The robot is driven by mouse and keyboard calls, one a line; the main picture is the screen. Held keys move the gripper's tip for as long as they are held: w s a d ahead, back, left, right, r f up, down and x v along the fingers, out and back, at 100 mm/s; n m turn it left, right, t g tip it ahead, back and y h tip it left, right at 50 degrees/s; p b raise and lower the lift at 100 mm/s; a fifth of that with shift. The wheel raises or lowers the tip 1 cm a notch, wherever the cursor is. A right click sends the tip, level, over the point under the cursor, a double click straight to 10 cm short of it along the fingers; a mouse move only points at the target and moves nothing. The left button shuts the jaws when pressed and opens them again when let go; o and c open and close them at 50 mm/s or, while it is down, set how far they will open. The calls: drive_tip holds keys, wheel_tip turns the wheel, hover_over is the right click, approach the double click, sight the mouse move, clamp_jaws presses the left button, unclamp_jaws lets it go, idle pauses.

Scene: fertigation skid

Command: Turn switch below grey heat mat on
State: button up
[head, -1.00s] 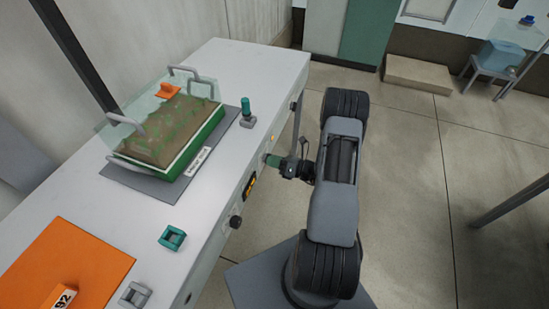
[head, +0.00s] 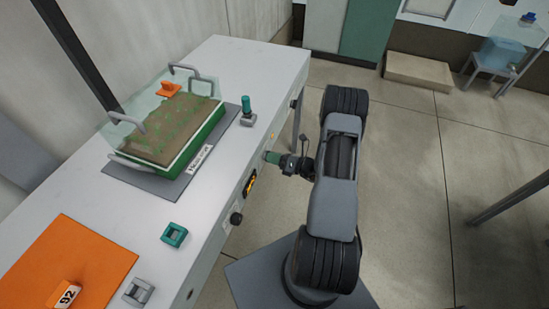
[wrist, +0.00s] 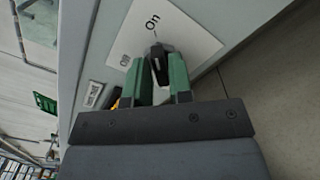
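The grey heat mat (head: 140,184) lies on the white bench under a green-rimmed tray of soil with a clear cover. A label by it reads "Heat mat". Below, on the bench front, my gripper (head: 268,157) is at the panel, its fingers hiding the switch in the head view. In the wrist view, the black switch knob (wrist: 158,65) sits between the green fingertips of my gripper (wrist: 158,78), which look closed on its sides. The white plate (wrist: 185,40) reads "On" beyond the knob and "Off" to its left. The knob's tip appears to point towards "On".
A black knob (head: 236,218) and a yellow-black display (head: 250,183) are also on the bench front. A green-topped post (head: 247,112), a teal block (head: 174,235), a grey block (head: 138,292) and an orange mat (head: 72,262) are on top.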

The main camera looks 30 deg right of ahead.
drive_tip(key=o, duration=0.3)
drive_tip(key=shift+f, duration=0.1)
drive_tip(key=shift+s, duration=0.1)
drive_tip(key=v, duration=1.3)
drive_tip(key=shift+s+d, duration=0.2)
drive_tip(key=shift+d, duration=0.1)
